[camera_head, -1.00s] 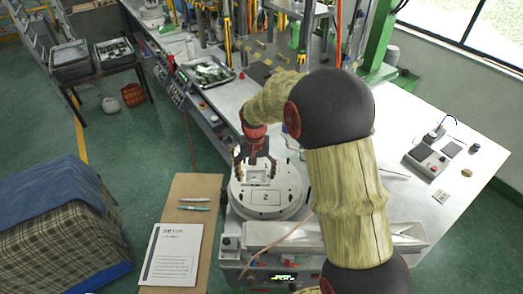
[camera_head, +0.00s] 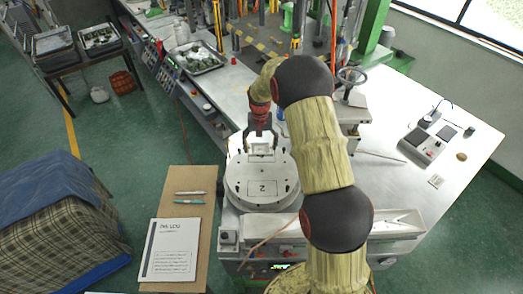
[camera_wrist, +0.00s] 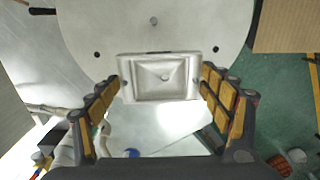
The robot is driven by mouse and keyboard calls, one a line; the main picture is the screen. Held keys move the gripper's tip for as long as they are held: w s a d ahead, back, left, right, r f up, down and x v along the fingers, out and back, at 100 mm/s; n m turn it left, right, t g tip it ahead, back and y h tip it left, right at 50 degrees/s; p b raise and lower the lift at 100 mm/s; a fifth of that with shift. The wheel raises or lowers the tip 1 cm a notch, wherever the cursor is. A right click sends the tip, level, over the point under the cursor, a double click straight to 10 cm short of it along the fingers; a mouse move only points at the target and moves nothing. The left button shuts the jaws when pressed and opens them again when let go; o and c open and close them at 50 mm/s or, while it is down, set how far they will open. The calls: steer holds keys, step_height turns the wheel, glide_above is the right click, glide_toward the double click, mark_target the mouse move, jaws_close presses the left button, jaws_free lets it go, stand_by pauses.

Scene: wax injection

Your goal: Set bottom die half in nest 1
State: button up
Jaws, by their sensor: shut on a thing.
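The bottom die half (camera_wrist: 166,77) is a pale metal block with a rectangular hollow in its upper face. In the wrist view my gripper (camera_wrist: 162,82) has one finger at each end of it and is shut on it. In the head view my gripper (camera_head: 262,135) points down at the far edge of a round white turntable (camera_head: 240,192), with the die half small beneath it. A plate marked "2" lies on the near side of the turntable. The die half overlaps the turntable's edge in the wrist view. I cannot tell whether it rests on it or hangs above.
A long metal bench (camera_head: 375,185) runs under the turntable, with a control box (camera_head: 424,142) at right. A tray of parts (camera_head: 198,60) lies further back. A booklet (camera_head: 168,250) on a brown board is at left. A handwheel press (camera_head: 350,95) stands behind my arm.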

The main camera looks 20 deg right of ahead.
mark_target(261, 146)
steer(key=shift+w+d+f, duration=0.3)
steer(key=shift+f, duration=0.2)
steer(key=shift+w+d+f, duration=0.3)
steer(key=shift+f, duration=0.2)
steer(key=shift+f+p, duration=0.3)
steer(key=shift+f, duration=1.25)
steer(key=shift+f, duration=0.15)
steer(key=o, duration=1.3)
steer(key=shift+o, duration=0.2)
